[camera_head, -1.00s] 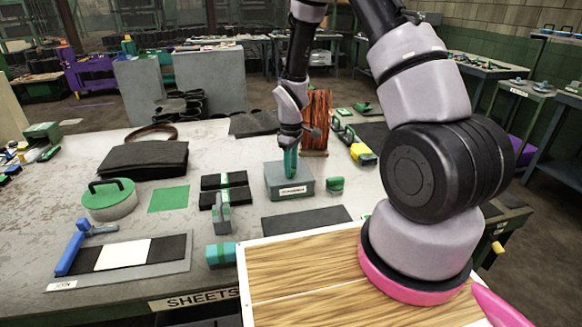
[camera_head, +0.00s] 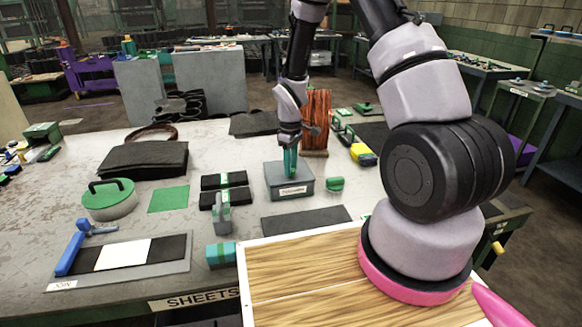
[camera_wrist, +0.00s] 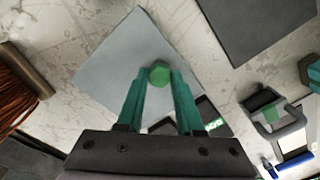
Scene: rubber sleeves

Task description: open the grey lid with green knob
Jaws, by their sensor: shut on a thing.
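The grey lid (camera_head: 276,172) is the square top of a small grey box (camera_head: 288,190) with a white label, near the middle of the table. In the wrist view the lid (camera_wrist: 125,55) lies flat below my fingers as a pale grey square. Its green knob (camera_wrist: 159,75) shows between my fingertips. My gripper (camera_head: 290,160) points down over the lid with its teal fingers, and it shows in the wrist view (camera_wrist: 159,80) closed on the knob. In the head view the fingers hide the knob. I cannot tell a gap between lid and box.
A copper-coloured coil (camera_head: 316,118) stands just behind the box. A small green block (camera_head: 335,184) lies right of it. Black bundles with a green band (camera_head: 224,181) and a grey clamp-like tool (camera_head: 221,212) lie to its left. A dark sheet (camera_head: 305,218) lies in front.

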